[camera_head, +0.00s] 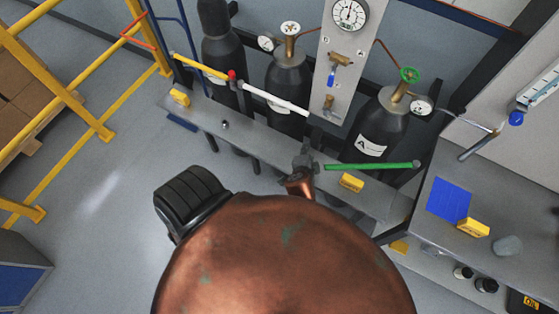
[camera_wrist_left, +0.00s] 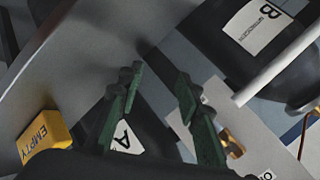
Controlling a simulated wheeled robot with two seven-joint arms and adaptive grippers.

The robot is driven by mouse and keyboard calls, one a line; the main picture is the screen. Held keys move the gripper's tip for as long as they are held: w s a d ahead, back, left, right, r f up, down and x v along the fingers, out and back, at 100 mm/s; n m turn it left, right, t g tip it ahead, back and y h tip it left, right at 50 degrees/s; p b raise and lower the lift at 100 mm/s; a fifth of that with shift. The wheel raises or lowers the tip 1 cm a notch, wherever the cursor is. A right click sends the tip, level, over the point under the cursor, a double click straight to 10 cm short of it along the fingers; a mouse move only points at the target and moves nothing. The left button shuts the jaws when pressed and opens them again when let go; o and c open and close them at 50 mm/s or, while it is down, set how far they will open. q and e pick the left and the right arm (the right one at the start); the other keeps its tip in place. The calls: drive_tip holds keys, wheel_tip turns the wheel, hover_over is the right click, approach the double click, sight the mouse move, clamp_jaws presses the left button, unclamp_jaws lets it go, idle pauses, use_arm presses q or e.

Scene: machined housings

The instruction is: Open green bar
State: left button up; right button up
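The green bar (camera_head: 370,166) lies level across the front of the black gas cylinder labelled A (camera_head: 377,130) in the head view. Its left end is close beside my left gripper (camera_head: 305,158); I cannot tell whether they touch. In the left wrist view, the gripper's two dark green fingers (camera_wrist_left: 155,82) stand apart, with nothing clearly held between them. Cylinder A's label (camera_wrist_left: 127,138) shows beyond the fingers. I cannot make out the green bar in the wrist view. My right gripper is not in view.
A white bar (camera_head: 275,101) and a yellow bar (camera_head: 200,65) cross the other cylinders. A gauge panel (camera_head: 345,60) stands behind. A yellow block (camera_head: 351,183) sits on the grey ledge (camera_head: 255,146). A bench with a blue sheet (camera_head: 449,199) is at right. Yellow railing (camera_head: 75,105) is at left.

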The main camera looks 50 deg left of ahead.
use_arm(q)
drive_tip(key=shift+s+a+f+n+g+h, duration=0.35)
drive_tip(key=shift+s+a+f+n+g, duration=0.4)
drive_tip(key=shift+s, duration=0.9)
drive_tip(key=shift+s+a+f+n+g+h, duration=0.3)
drive_tip(key=shift+s+a+f+n+g, duration=0.25)
drive_tip(key=shift+s+a, duration=0.8)
drive_tip(key=shift+s+a+f+n+g+h, duration=0.45)
drive_tip(key=shift+s+f+n, duration=0.35)
drive_tip(key=shift+s, duration=1.2)
drive_tip(key=shift+r, duration=0.1)
drive_tip(key=shift+c, duration=0.7)
